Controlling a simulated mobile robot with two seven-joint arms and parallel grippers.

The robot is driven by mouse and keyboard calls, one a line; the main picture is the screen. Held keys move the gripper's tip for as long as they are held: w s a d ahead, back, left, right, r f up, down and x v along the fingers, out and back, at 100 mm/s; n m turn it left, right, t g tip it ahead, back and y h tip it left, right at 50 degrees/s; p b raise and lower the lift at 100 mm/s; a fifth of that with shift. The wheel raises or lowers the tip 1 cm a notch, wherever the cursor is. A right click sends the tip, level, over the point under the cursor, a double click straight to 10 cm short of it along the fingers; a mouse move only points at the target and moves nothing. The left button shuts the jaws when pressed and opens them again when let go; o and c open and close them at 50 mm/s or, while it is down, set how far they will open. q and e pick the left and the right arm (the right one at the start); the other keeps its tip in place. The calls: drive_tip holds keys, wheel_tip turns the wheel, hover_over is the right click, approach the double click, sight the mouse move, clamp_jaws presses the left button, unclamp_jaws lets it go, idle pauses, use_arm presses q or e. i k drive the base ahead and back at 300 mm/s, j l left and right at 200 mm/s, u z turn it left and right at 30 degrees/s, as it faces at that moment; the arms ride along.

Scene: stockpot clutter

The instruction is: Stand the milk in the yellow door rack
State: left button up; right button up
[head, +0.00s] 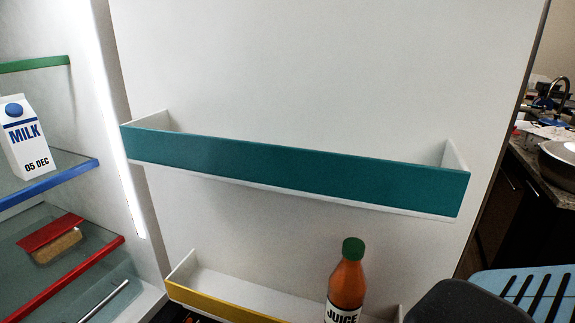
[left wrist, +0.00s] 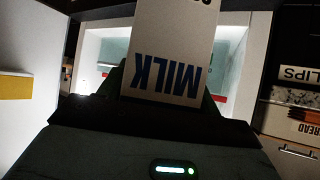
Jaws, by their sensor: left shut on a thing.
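My left gripper (left wrist: 165,98) is shut on a milk carton (left wrist: 176,50) in the left wrist view; its blue MILK lettering appears upside down there, and its far end is cut off by the frame. Neither this gripper nor the held carton shows in the head view. The yellow door rack (head: 230,308) is low on the open fridge door in the head view, cut off by the bottom edge. A yellow strip, probably the same rack, shows at left in the left wrist view (left wrist: 15,87). My right gripper is in neither view.
An orange juice bottle (head: 346,284) with a green cap stands in the right part of the yellow rack; room is clear left of it. A teal rack (head: 290,172) above looks empty. Another milk carton (head: 26,140) stands on the blue-edged shelf (head: 60,181). A red-lidded container (head: 50,236) sits lower.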

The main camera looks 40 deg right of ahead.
sight(250, 303)
drive_tip(key=k+l+u, duration=0.1)
drive_tip(key=k+l, duration=0.2)
drive_tip(key=k+l+u, duration=0.25)
drive_tip(key=k+l, duration=0.25)
drive_tip(key=k+l+u, duration=0.1)
drive_tip(key=l, duration=0.2)
drive_tip(key=k+l+u, duration=0.15)
drive_tip(key=l, duration=0.15)
drive_tip(key=l+u, duration=0.1)
drive_tip(key=l, duration=0.25)
drive_tip(key=k+l+u, duration=0.1)
drive_tip(key=l, duration=0.2)
drive_tip(key=l+u, duration=0.2)
drive_tip(key=l, duration=0.7)
